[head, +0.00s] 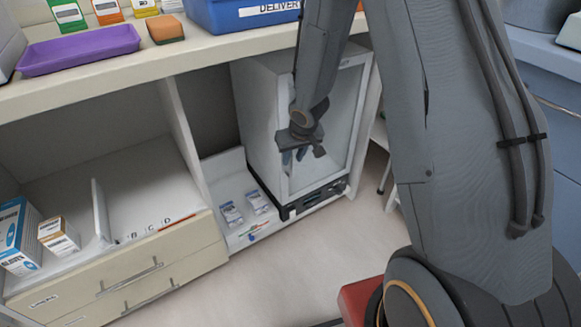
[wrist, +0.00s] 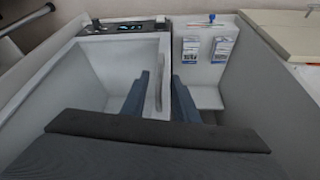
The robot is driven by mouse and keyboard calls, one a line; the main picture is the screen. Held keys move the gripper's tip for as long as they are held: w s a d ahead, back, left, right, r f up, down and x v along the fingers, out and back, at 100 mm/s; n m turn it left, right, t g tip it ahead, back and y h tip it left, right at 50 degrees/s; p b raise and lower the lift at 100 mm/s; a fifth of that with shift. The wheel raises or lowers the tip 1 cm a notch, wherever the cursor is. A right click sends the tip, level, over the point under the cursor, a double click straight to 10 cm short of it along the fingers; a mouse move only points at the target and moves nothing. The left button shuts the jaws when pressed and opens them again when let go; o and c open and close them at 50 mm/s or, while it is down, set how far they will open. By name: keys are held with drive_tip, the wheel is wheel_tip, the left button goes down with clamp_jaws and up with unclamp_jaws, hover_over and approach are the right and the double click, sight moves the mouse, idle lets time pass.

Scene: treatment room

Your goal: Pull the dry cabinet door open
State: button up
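The dry cabinet (head: 262,125) is a white box with a glass front and a dark base panel, standing in the bay under the counter. Its glass door (head: 338,125) looks closed; it also shows in the wrist view (wrist: 105,65). A slim pale upright handle (wrist: 159,88) is near the door's edge. My gripper (head: 294,157) is in front of that edge. In the wrist view my gripper (wrist: 159,98) has its two blue-grey fingers apart, one on each side of the handle, with gaps visible. I cannot tell whether either finger touches it.
Small packets (head: 232,214) lie on the shelf beside the cabinet. Drawers (head: 130,285) and an open shelf with boxes (head: 58,236) are to the left. The counter (head: 150,75) above holds a purple tray (head: 80,50) and a blue bin (head: 225,17). The floor (head: 275,275) in front is clear.

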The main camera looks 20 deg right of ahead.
sight(291, 162)
drive_tip(key=b+x, duration=0.3)
drive_tip(key=x, duration=0.2)
drive_tip(key=shift+f, duration=0.15)
drive_tip(key=shift+c, duration=0.2)
clamp_jaws()
idle(1.2)
